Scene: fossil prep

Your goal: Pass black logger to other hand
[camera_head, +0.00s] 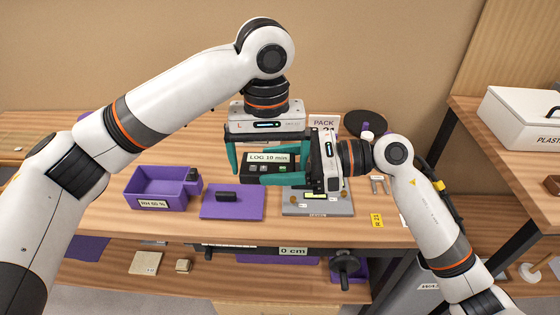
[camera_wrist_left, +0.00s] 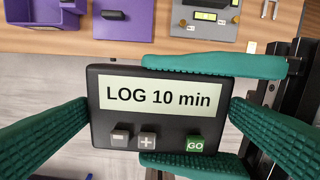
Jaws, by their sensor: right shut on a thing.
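The black logger (camera_head: 256,170) is held up above the table, its display reading "LOG 10 min". In the left wrist view the logger (camera_wrist_left: 160,120) faces the camera with minus, plus and GO buttons. My right gripper (camera_head: 272,166) comes from the right and is shut on the logger, its teal fingers along the top and bottom edges. My left gripper (camera_wrist_left: 160,106) reaches down from above. Its teal fingers stand wide on either side of the logger, close to its left and right edges. I see no clear grip by the left fingers; contact is hard to tell.
Below on the wooden table (camera_head: 110,215) are a purple bin (camera_head: 150,190), a purple pad (camera_head: 232,208) with a black block, and a grey plate (camera_head: 325,209). A black disc (camera_head: 366,123) lies behind. A white box (camera_head: 520,115) stands on the right bench.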

